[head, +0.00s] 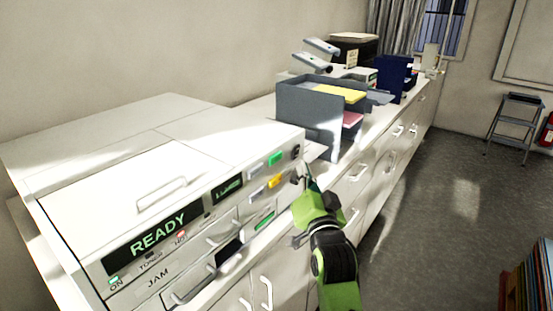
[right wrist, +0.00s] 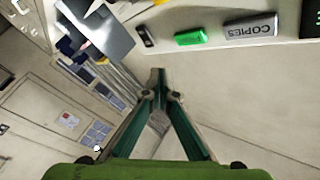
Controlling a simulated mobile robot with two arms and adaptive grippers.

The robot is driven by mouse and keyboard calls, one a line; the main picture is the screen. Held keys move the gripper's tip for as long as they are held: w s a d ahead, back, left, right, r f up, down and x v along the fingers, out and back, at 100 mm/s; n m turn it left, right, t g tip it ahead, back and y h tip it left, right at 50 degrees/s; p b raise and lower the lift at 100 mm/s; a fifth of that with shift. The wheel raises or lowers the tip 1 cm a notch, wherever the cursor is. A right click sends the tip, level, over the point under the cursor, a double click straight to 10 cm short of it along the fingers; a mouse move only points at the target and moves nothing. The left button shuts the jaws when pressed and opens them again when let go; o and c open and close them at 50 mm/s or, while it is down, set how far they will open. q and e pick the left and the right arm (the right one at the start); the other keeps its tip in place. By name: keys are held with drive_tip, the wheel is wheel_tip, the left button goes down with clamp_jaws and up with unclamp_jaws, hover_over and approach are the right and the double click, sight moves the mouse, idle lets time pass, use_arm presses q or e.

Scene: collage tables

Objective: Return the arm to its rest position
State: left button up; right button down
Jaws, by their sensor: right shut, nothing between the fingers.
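My right arm, green and black, comes up from the bottom of the head view. Its gripper (head: 308,180) is beside the front right corner of the white copier (head: 115,140), near the panel buttons. In the right wrist view the two fingers of the gripper (right wrist: 158,80) meet at their tips, shut and empty. The copier's panel shows "READY" (head: 160,235) in lit letters. A green button (head: 275,158) and a yellow button (head: 274,181) are on its front; the green one also shows in the wrist view (right wrist: 189,38). My left gripper is out of view.
A grey paper tray stack (head: 308,115) with yellow and pink sheets stands on the counter just past the copier. White drawers with handles (head: 356,172) run below. A step stool (head: 520,115) stands at the far right.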

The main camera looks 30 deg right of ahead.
idle(0.4)
drive_tip(key=s+a+f+n+g+y, duration=0.2)
drive_tip(key=s+a+f+n, duration=0.15)
drive_tip(key=f, duration=0.35)
drive_tip(key=s+a+f+n+g+y, duration=0.2)
drive_tip(key=a+f, duration=0.2)
drive_tip(key=f, duration=0.3)
drive_tip(key=s+a+f+n+g+y, duration=0.2)
drive_tip(key=s+a+f, duration=0.1)
drive_tip(key=f, duration=0.3)
drive_tip(key=s+a+f+n+g+y, duration=0.1)
drive_tip(key=s+a+f+n+g, duration=0.4)
drive_tip(key=s, duration=0.6)
drive_tip(key=s+a+f+n+g+y, duration=0.1)
drive_tip(key=s+a+f+n+g, duration=0.15)
drive_tip(key=s+f, duration=0.65)
drive_tip(key=s+f+g+b, duration=0.1)
drive_tip(key=s+f, duration=0.1)
drive_tip(key=f, duration=1.2)
drive_tip(key=s+f+g+b, duration=0.1)
drive_tip(key=s+f, duration=0.1)
drive_tip(key=f, duration=1.3)
drive_tip(key=s+d+f+g+b, duration=0.1)
drive_tip(key=s+d+f+b, duration=0.1)
drive_tip(key=s+f, duration=1.4)
drive_tip(key=shift+s+d+f+m, duration=0.15)
drive_tip(key=shift+d+f+m, duration=0.05)
drive_tip(key=shift+d+m, duration=0.1)
